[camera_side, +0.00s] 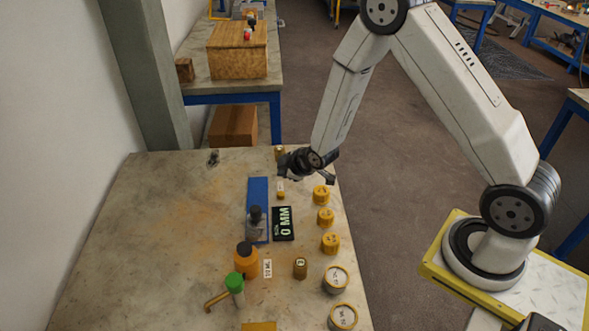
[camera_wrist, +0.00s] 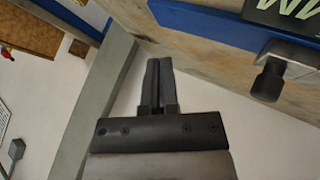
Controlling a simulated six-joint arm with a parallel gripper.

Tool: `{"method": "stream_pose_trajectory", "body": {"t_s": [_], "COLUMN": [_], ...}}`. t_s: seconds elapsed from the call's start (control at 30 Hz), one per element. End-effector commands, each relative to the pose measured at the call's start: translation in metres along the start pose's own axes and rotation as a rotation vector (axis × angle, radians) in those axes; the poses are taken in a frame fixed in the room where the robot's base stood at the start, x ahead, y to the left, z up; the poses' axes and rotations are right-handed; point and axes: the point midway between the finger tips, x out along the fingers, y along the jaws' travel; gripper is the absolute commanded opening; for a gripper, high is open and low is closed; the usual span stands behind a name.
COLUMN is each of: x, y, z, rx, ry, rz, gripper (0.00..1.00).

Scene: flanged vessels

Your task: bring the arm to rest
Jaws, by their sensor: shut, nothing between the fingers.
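My gripper (camera_side: 286,166) hangs above the far right part of the work table, beyond the blue plate, in the side view. In the wrist view my gripper (camera_wrist: 158,62) has its two dark fingers close together, with nothing between them. The work table (camera_side: 150,230) holds several flanged vessels. Several yellow caps (camera_side: 325,216) stand in a row along its right edge. Two round vessels with pale tops (camera_side: 335,278) stand nearer the camera. Whether the gripper touches anything below it is hard to tell; it appears clear of the table.
A blue plate (camera_side: 258,190) carries a grey device with a black knob (camera_side: 255,215), beside a black display (camera_side: 283,224). An orange bottle (camera_side: 246,262) and a green-capped item (camera_side: 235,284) stand in front. A grey pillar (camera_side: 148,75) rises behind. The table's left side is mostly clear.

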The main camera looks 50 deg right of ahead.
Motion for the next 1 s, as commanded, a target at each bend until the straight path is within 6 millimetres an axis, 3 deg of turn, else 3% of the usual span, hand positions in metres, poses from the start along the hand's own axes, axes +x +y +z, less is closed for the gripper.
{"method": "stream_pose_trajectory", "body": {"t_s": [0.17, 0.47, 1.0], "x": [-0.022, -0.083, -0.202], "y": [0.001, -0.007, -0.041], "z": [-0.006, -0.010, 0.013], "rx": [0.069, 0.263, 0.607], "ry": [-0.035, -0.154, -0.429], "rz": [-0.035, -0.125, -0.225], "gripper": [0.00, 0.00, 0.00]}}
